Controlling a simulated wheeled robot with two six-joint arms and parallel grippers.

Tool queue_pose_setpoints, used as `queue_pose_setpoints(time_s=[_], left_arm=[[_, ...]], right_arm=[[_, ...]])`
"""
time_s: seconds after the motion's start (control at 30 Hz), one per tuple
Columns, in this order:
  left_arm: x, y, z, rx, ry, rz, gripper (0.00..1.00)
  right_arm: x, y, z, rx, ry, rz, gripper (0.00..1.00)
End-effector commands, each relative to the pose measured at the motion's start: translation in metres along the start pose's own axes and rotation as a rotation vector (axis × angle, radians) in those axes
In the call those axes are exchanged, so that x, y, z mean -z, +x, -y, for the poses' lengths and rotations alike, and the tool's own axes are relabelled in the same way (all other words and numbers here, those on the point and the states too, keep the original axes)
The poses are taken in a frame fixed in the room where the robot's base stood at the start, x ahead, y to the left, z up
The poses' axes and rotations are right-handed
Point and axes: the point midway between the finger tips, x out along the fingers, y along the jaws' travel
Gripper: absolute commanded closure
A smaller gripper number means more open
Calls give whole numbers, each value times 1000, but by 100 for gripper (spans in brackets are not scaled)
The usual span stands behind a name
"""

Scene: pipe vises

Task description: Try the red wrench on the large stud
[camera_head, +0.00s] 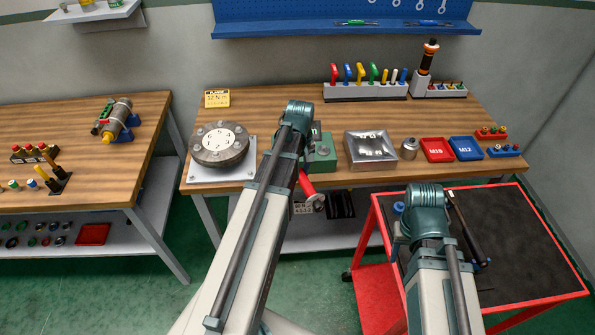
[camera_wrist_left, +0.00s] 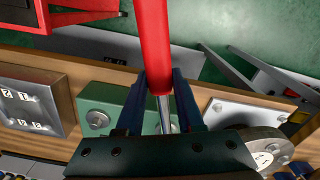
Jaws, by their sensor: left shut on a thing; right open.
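My left gripper (camera_wrist_left: 160,88) is shut on the red wrench (camera_wrist_left: 153,40). In the head view the red wrench (camera_head: 306,184) shows beside my left arm, over the table's front edge, and my arm hides the fingers. Its steel shank runs between the fingers in the wrist view; its far end is hidden. A green block (camera_wrist_left: 98,108) with a round steel stud end (camera_wrist_left: 97,120) lies just below and beside the wrench. I cannot tell whether this is the large stud. My right gripper (camera_head: 424,205) is over the red cart, open, its fingers mostly hidden by the arm.
A round flange (camera_head: 219,143) with bolts stands left of the green block (camera_head: 322,154). A steel plate (camera_head: 370,147) and red (camera_head: 437,149) and blue (camera_head: 466,148) trays are to the right. A tool rack (camera_head: 366,90) stands behind. A black bar (camera_head: 468,230) lies on the cart.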

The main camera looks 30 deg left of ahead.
Motion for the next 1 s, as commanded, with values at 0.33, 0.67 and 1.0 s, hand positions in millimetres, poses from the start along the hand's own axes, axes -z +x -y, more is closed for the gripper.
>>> queue_pose_setpoints(time_s=[0.33,0.67,1.0], left_arm=[[0,-6,0,0,0,0,100],[0,-24,0,0,0,0,100],[0,-42,0,0,0,0,100]], right_arm=[[0,-6,0,0,0,0,50],[-1,-24,-2,0,0,0,50],[-2,-42,-4,0,0,0,50]])
